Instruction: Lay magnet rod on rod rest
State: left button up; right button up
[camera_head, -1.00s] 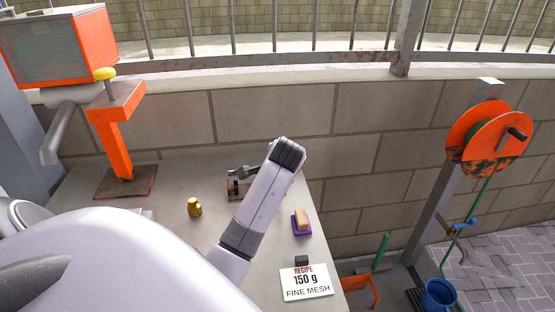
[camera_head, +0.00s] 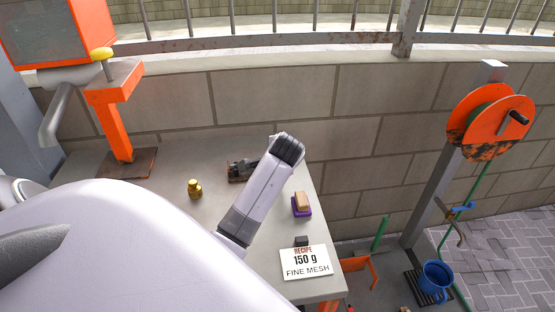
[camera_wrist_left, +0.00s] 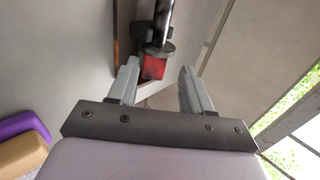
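The magnet rod (camera_head: 243,168) is dark and lies low over its brown-based rest (camera_head: 236,178) on the grey table. In the head view my forearm hides that gripper. Exact contact between rod and rest is too small to tell. My right gripper is in neither view.
A brass weight (camera_head: 194,189) stands left of the rest. A tan block on a purple holder (camera_head: 301,205) and a recipe card (camera_head: 305,262) are to the right. An orange stand (camera_head: 120,110) is at the back left. A block wall (camera_head: 270,97) runs behind the table.

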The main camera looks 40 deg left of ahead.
pick_arm(q)
jog(key=shift+s+d+f, duration=0.2)
jog(key=shift+d+f, duration=0.05)
jog(key=shift+f, duration=0.15)
jog(key=v, duration=0.7)
jog(key=shift+r, duration=0.4)
jog(key=shift+w+a, duration=0.15)
jog(key=shift+w, duration=0.05)
